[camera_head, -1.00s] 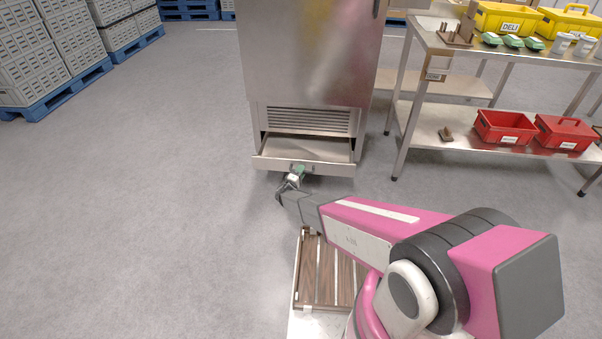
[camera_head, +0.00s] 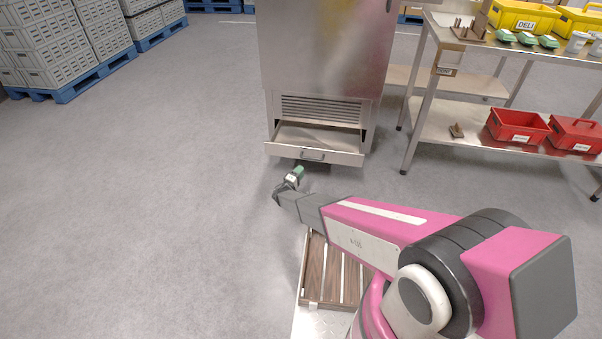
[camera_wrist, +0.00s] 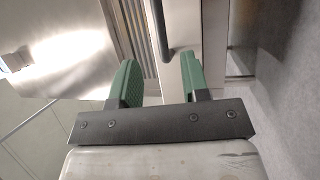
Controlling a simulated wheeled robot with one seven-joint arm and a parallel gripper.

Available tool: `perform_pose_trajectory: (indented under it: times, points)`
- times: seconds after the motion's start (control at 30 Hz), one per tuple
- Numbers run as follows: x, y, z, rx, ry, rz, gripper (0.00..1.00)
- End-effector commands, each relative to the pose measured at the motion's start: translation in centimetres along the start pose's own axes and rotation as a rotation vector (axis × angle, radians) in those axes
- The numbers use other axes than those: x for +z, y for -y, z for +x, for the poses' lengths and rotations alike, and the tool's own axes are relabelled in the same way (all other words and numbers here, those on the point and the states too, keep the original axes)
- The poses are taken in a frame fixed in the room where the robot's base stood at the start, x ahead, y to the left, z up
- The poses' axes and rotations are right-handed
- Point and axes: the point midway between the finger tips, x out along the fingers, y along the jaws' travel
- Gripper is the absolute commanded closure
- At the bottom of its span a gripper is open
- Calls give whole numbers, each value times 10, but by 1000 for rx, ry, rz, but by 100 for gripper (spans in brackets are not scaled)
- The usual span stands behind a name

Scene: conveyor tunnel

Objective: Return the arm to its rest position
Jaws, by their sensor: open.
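My gripper (camera_head: 297,172) is at the end of my outstretched pink and grey arm, low over the floor in the head view. It is just in front of the steel cabinet's pulled-out drawer (camera_head: 322,137). In the wrist view my gripper (camera_wrist: 160,80) shows two green fingers spread apart with nothing between them. The dark drawer handle (camera_wrist: 160,32) lies beyond the fingertips there, apart from them.
The steel cabinet (camera_head: 325,50) stands ahead. A steel table (camera_head: 440,110) at the right holds yellow boxes (camera_head: 522,17) above and red crates (camera_head: 516,126) on its lower shelf. A wooden slatted rack (camera_head: 330,272) lies beneath my arm. The floor at the left (camera_head: 150,200) is clear.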

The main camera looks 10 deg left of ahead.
Motion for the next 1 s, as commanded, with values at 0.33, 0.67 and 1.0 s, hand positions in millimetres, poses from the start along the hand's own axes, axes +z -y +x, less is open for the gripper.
perform_pose_trajectory:
  times: [0.33,0.67,1.0]
  points:
    - [15,-12,8,-18,41,-1,58]
    - [156,-106,63,-264,451,12,58]
    - [316,-212,52,-721,876,151,58]
